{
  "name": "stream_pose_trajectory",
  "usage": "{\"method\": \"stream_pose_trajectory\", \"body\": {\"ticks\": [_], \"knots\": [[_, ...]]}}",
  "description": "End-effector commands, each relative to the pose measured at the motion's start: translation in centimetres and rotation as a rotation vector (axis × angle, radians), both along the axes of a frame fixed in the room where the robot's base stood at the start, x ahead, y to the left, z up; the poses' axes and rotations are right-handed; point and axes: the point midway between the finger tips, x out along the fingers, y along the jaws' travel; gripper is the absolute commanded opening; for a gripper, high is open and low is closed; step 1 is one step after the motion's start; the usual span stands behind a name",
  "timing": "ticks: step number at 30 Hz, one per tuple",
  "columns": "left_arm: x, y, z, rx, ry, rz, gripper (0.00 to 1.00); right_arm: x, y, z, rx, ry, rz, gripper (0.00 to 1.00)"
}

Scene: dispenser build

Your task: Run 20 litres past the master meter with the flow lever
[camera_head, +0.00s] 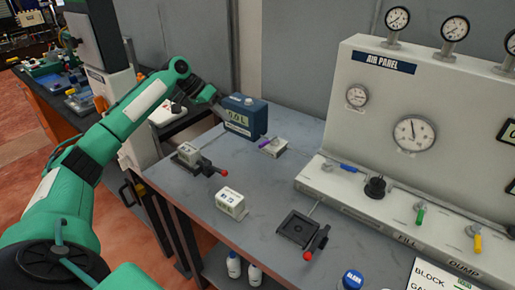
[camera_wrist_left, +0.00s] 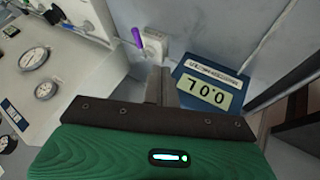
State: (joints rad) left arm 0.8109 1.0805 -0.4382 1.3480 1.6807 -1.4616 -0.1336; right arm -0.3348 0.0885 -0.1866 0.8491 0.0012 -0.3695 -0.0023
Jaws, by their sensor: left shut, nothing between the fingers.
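The master meter looks to be the blue box (camera_head: 245,117) at the back of the bench; its display reads 0.0 L. In the left wrist view the blue box (camera_wrist_left: 214,85) appears upside down at right, with the same reading. A small white block (camera_head: 277,150) in front of it carries a purple-handled lever (camera_head: 265,143), likely the flow lever. The lever's purple handle (camera_wrist_left: 138,38) stands out in the left wrist view. My left gripper (camera_head: 212,97) is shut and empty, left of and above the box, apart from the lever. My right gripper is out of view.
A white block with a red-knobbed lever (camera_head: 211,168), a white labelled box (camera_head: 230,205) and a black plate with a red-handled lever (camera_head: 316,242) stand on the bench. The air panel (camera_head: 340,100) with gauges fills the right. Bare bench lies between.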

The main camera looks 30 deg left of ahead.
Motion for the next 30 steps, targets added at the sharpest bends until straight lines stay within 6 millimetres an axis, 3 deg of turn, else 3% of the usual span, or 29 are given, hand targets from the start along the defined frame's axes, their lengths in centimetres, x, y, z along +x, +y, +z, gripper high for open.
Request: {"method": "stream_pose_trajectory", "body": {"ticks": [1, 6, 22, 30], "knots": [[0.0, 0.1, -1.1, -0.001, -0.002, 0.002, 0.00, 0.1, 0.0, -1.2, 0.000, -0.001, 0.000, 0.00], [0.0, 0.3, -1.8, -0.004, -0.003, 0.004, 0.00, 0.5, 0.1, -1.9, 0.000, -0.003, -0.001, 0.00], [0.2, 0.0, -2.2, -0.004, -0.003, 0.004, 0.00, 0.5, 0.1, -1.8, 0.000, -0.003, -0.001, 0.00], [1.8, -2.3, -5.5, -0.005, 0.000, 0.004, 0.00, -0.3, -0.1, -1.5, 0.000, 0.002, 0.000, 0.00]]}}
